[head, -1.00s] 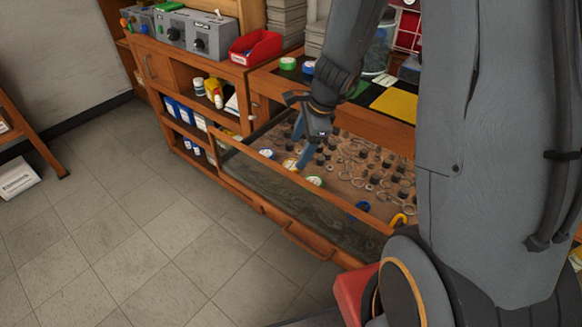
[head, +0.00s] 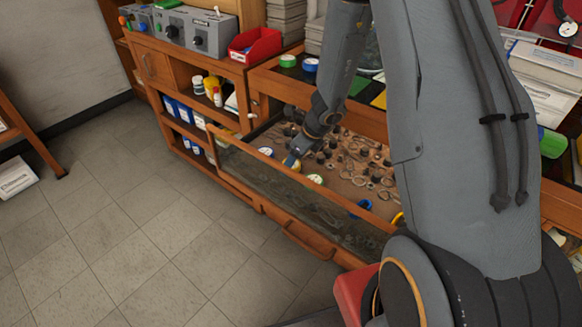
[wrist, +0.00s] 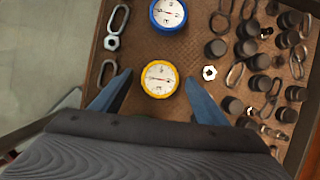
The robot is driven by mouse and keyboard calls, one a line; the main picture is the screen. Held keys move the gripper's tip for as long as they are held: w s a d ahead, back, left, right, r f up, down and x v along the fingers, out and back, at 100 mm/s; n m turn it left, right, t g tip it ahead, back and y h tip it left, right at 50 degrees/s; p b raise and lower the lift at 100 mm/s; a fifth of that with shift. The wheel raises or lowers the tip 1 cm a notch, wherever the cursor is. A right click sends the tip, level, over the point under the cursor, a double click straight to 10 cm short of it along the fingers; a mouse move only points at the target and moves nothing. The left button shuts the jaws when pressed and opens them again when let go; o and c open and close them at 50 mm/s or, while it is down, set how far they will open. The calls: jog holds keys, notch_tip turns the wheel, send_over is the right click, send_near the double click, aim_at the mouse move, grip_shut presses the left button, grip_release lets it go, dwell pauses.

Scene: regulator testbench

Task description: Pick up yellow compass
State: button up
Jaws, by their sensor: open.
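The yellow compass (wrist: 160,79) has a yellow rim and a white dial. It lies face up on the drawer's brown bottom in the wrist view. My gripper (wrist: 158,95) is open, with one blue finger on each side of the compass and a gap to each; I cannot tell its height above the drawer floor. In the head view my gripper (head: 291,160) is down inside the open drawer, and the yellow compass (head: 295,167) shows only in part beside the fingers.
A blue-rimmed compass (wrist: 168,13) lies just beyond the yellow one. A hex nut (wrist: 209,73) lies near the right finger. Dark knobs and metal links crowd the right side. The drawer's front wall (head: 290,178) stands close to the gripper.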

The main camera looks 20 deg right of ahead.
jog(key=shift+w+a+f, duration=0.1)
jog(key=shift+f, duration=0.3)
jog(key=c, duration=1.2)
jog(key=shift+r, duration=0.1)
